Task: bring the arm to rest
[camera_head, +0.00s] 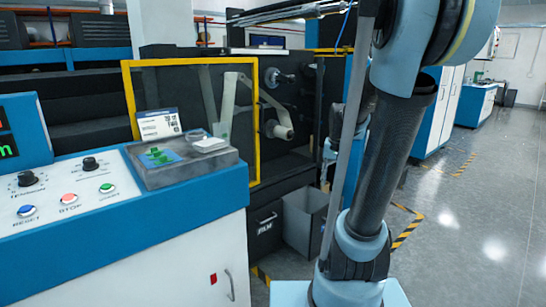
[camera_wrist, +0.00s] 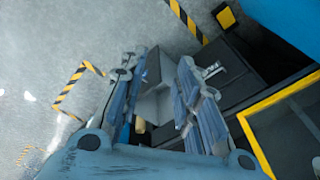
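My arm rises on the right of the head view, its dark and pale blue links bent at an elbow near the top edge. My gripper (camera_wrist: 160,68) shows in the wrist view with its two blue-grey fingers apart. It is open, and I see nothing held between them. Behind the gap are an open grey bin (camera_wrist: 155,103) and the floor.
A control console (camera_head: 110,225) stands at the left, with a small tray (camera_head: 185,175) on top. Behind it is a machine with a yellow-framed guard (camera_head: 127,95). Open floor (camera_head: 470,220) lies right.

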